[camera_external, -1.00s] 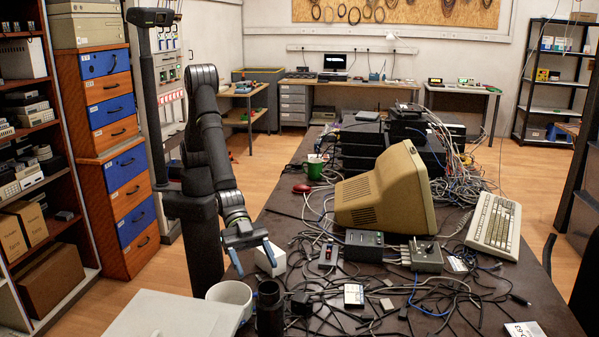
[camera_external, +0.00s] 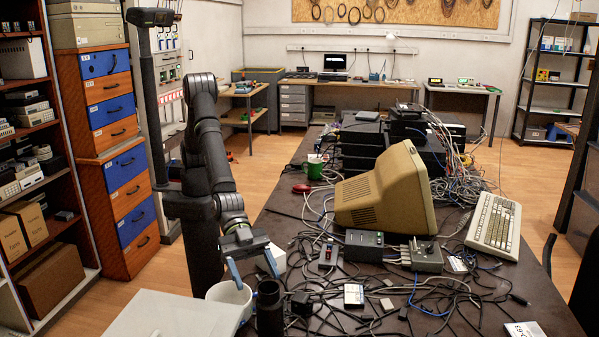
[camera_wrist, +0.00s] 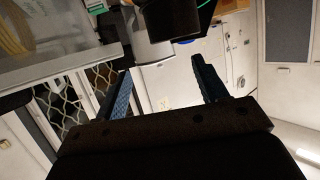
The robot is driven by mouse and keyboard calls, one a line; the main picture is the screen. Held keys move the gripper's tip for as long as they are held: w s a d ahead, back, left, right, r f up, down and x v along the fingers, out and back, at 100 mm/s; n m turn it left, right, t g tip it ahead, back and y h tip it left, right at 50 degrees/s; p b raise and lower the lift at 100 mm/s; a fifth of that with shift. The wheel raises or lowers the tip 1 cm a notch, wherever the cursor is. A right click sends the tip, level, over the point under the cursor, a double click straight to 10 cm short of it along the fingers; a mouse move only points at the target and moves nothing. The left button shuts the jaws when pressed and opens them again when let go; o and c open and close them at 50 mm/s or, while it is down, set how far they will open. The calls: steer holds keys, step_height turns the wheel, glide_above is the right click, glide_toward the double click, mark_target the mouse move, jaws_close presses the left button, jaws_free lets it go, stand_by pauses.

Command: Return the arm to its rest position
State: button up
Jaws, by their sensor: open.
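My gripper (camera_external: 253,273) is open, with two blue fingers pointing down over the near left part of the dark table. Nothing is between the fingers. It hangs just above or behind a white mug (camera_external: 229,295) and a black cylinder (camera_external: 270,312); the exact gap cannot be told. My arm stands upright at the left side of the table, bent down at the wrist. In the wrist view the two fingers (camera_wrist: 160,90) are spread apart.
A small white box (camera_external: 279,257) is partly behind the right finger. Many cables and small devices cover the table (camera_external: 480,315) to the right. A pale panel (camera_external: 165,316) lies front left.

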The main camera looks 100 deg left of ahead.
steer(key=s+r, duration=0.5)
steer(key=s, duration=0.4)
steer(key=w+a+r+n+t+y, duration=0.1)
steer(key=w+a+r+n+y, duration=0.1)
steer(key=w+a, duration=0.6)
steer(key=w+a+r+n+t+y, duration=0.2)
steer(key=w+a+r, duration=0.2)
steer(key=w+a, duration=0.4)
steer(key=w+a+r+n+t+y, duration=0.1)
steer(key=w+a+r+n+y, duration=0.1)
steer(key=w+a, duration=0.6)
steer(key=a+r, duration=0.1)
steer(key=a, duration=0.3)
steer(key=shift+w+t, duration=0.3)
